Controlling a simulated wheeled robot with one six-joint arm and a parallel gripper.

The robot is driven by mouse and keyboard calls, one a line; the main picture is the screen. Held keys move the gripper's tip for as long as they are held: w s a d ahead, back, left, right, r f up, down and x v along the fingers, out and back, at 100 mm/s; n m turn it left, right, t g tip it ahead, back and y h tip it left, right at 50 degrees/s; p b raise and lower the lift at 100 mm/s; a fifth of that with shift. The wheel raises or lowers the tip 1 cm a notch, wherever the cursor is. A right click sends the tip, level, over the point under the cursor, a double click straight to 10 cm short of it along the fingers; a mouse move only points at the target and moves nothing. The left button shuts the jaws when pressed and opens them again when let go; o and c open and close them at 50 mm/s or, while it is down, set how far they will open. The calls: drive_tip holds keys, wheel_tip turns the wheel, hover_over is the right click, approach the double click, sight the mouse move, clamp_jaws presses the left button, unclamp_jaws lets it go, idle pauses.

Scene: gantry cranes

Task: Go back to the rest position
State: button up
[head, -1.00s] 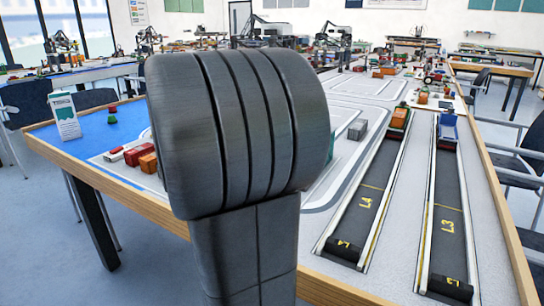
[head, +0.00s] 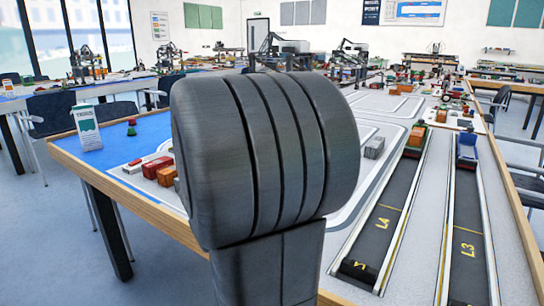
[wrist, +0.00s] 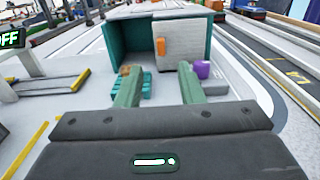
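In the wrist view my gripper (wrist: 158,72) is open. Its two green fingers stand well apart with nothing held between them. Beyond the fingers stands a teal and white box (wrist: 180,43) with an orange handle (wrist: 160,46) on its light door; its left part looks open. A teal slatted piece (wrist: 145,88) lies beside the left finger and a purple piece (wrist: 203,70) beside the right one. In the head view a dark ribbed part of my arm fills the middle, and the gripper is hidden.
Two conveyor lanes, L4 (head: 385,222) and L3 (head: 467,250), run along the table's right side. A blue vehicle (head: 467,150) is on L3. A white sign (head: 87,127) stands at the table's left, near a red container (head: 157,167). Chairs and clear floor flank the table.

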drive_tip(key=b+x, duration=0.1)
drive_tip(key=x, duration=1)
drive_tip(key=shift+w+d+f, duration=0.1)
drive_tip(key=shift+w+d, duration=0.05)
drive_tip(key=shift+d, duration=0.05)
drive_tip(key=shift+w, duration=0.25)
drive_tip(key=shift+w+a, duration=0.15)
drive_tip(key=shift+a, duration=0.1)
